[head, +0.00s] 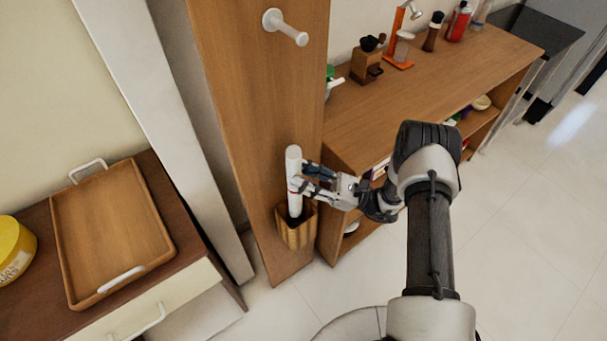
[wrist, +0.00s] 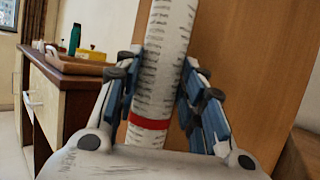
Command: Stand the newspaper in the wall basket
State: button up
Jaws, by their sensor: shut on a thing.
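The newspaper (head: 293,163) is a white roll with a red band, and it stands upright in the head view. My gripper (head: 300,180) is shut on it around its middle. The wrist view shows the newspaper (wrist: 167,50) between the two fingers of my gripper (wrist: 160,85), with its red band just below them. The wall basket (head: 297,235) is a brown woven holder on the wooden panel. The newspaper's lower end is at the basket's opening and seems to be inside it; whether it touches the bottom is hidden.
A white peg (head: 285,27) sticks out higher on the wooden panel (head: 250,90). A wooden shelf unit (head: 440,85) with a grinder and bottles stands close to the right. A wooden tray (head: 112,230) lies on a cabinet at the left. The floor at the right is clear.

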notch_tip(320, 180, down, 9)
jog(key=b, duration=0.2)
dwell(0.7)
jog(key=shift+f, duration=0.1)
jog(key=o, duration=1.2)
jog(key=v, duration=1.2)
